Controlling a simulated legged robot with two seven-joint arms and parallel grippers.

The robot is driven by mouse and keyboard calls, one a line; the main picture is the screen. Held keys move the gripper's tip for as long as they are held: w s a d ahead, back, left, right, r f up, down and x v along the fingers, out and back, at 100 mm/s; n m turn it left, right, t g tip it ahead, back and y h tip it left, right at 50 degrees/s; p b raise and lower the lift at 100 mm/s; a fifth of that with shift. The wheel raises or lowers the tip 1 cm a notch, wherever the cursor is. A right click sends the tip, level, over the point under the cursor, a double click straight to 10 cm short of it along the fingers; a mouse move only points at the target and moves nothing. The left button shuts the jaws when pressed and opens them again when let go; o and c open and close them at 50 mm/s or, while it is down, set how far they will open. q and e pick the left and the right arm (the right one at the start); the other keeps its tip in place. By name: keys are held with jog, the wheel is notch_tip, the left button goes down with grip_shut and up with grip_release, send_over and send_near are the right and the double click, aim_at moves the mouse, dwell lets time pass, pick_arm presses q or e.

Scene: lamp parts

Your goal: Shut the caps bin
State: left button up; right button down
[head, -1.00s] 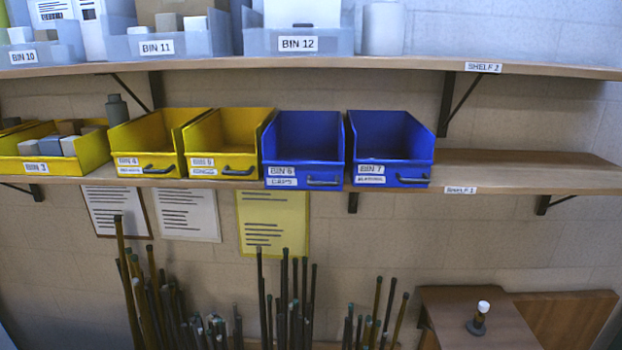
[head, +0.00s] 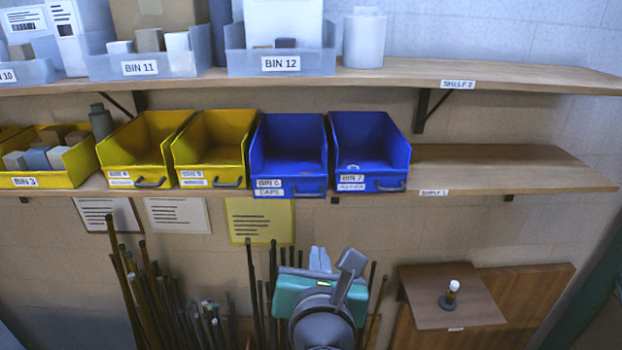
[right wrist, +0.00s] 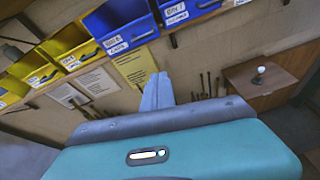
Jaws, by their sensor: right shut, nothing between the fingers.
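The caps bin is the blue bin labelled BIN 6 CAPS (head: 290,180) on the lower shelf, left of the blue BIN 7 (head: 372,180). Its top is open and it looks empty. Its front, with a dark handle (head: 309,191), reaches over the shelf edge. It also shows at the top of the right wrist view (right wrist: 122,28). My right gripper (head: 320,258) is below the shelf, lower and a little right of the caps bin, apart from it. Its pale blue fingers are together and hold nothing; they also show in the right wrist view (right wrist: 157,92). My left gripper is not in view.
Yellow bins (head: 208,165) stand directly left of the caps bin. The lower shelf (head: 500,168) is bare to the right. Dark rods (head: 165,300) stand below. A wooden stand (head: 450,300) holding a small white-topped part (head: 453,287) is at lower right.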

jog(key=n+t, duration=0.1)
jog(key=n, duration=0.1)
send_near(307, 197)
jog(key=p+x, duration=0.1)
jog(key=x, duration=0.1)
jog(key=p+x, duration=0.1)
jog(key=x, duration=0.4)
jog(key=shift+a+p, duration=0.3)
jog(key=shift+p, duration=0.1)
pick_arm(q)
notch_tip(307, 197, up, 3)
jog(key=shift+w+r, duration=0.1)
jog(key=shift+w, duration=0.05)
pick_arm(e)
jog(key=shift+d, duration=0.15)
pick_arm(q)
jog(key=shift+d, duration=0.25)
pick_arm(e)
jog(key=shift+d, duration=0.2)
